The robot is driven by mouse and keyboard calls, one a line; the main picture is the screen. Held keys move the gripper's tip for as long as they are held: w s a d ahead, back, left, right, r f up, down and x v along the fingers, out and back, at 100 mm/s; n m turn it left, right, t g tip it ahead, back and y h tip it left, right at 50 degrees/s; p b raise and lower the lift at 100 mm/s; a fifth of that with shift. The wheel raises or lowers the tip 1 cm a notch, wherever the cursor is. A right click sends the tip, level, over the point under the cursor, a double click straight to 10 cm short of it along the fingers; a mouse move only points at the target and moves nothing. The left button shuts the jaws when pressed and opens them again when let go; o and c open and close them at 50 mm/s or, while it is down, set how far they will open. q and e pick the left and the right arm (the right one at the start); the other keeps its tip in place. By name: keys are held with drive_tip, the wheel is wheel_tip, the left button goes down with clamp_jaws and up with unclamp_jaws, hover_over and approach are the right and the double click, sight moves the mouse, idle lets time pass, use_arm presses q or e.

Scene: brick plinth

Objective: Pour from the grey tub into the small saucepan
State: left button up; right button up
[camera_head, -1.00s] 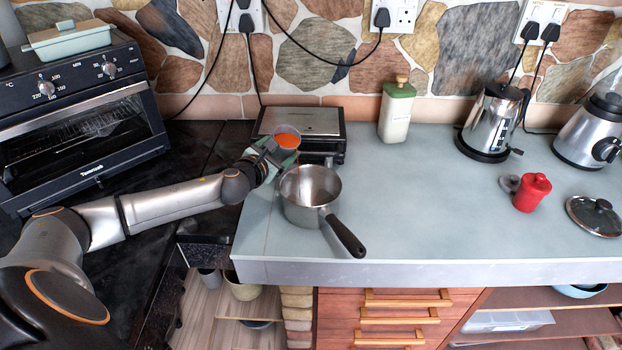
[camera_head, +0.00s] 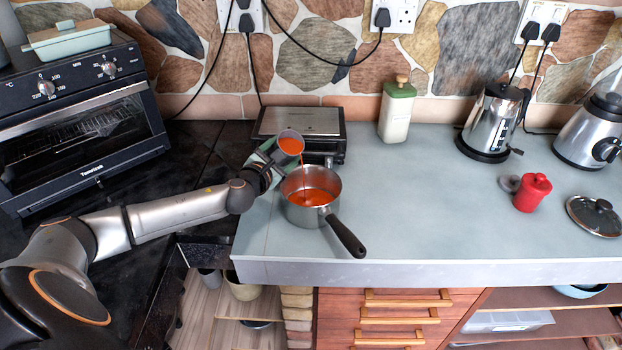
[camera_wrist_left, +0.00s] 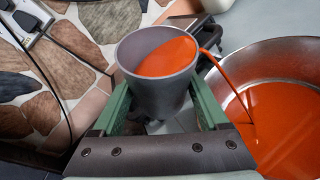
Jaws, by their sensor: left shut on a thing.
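The grey tub (camera_head: 291,146) is tilted towards the small saucepan, with orange-red liquid inside. A thin stream runs from its rim down into the saucepan (camera_head: 299,215). My left gripper (camera_head: 268,158) is shut on the tub, holding it above the saucepan's back left rim. In the left wrist view the tub (camera_wrist_left: 158,92) sits between the green fingers of the gripper (camera_wrist_left: 155,110). The saucepan (camera_wrist_left: 285,62) there holds a pool of the same liquid. The saucepan stands upright on the counter, its black handle pointing front right. My right gripper is not in view.
A sandwich press (camera_head: 300,122) stands just behind the saucepan, close to the tub. A green-lidded bottle (camera_head: 397,112), a kettle (camera_head: 490,122), a red pot (camera_head: 532,193) and a glass lid (camera_head: 594,215) are farther right. The counter (camera_head: 430,215) right of the saucepan is clear.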

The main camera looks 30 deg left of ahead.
sight(291, 160)
use_arm(q)
drive_tip(key=shift+d, duration=0.15)
drive_tip(key=shift+d+r+m+t+y, duration=0.1)
drive_tip(key=shift+r+m+t+y, duration=0.25)
drive_tip(key=shift+m, duration=0.35)
idle(0.7)
drive_tip(key=shift+r+m+t+b, duration=0.85)
drive_tip(key=shift+m+b, duration=0.75)
drive_tip(key=shift+b, duration=0.6)
idle(0.6)
drive_tip(key=shift+b, duration=0.35)
drive_tip(key=shift+f+m+t+y+b, duration=0.3)
drive_tip(key=shift+m+b, duration=0.5)
drive_tip(key=shift+b, duration=0.6)
drive_tip(key=shift+s+d+r+m+t+b, duration=0.15)
drive_tip(key=shift+d+r+m+t+b, duration=0.1)
drive_tip(key=shift+d+m+b, duration=0.25)
drive_tip(key=shift+s+d+r+m+t+b, duration=0.15)
drive_tip(key=shift+d+r+m+b, duration=0.1)
drive_tip(key=shift+d+m+b, duration=0.15)
drive_tip(key=shift+d+r+m+t, duration=0.2)
drive_tip(key=shift+r+m+t, duration=0.1)
drive_tip(key=shift+m, duration=0.3)
idle(0.4)
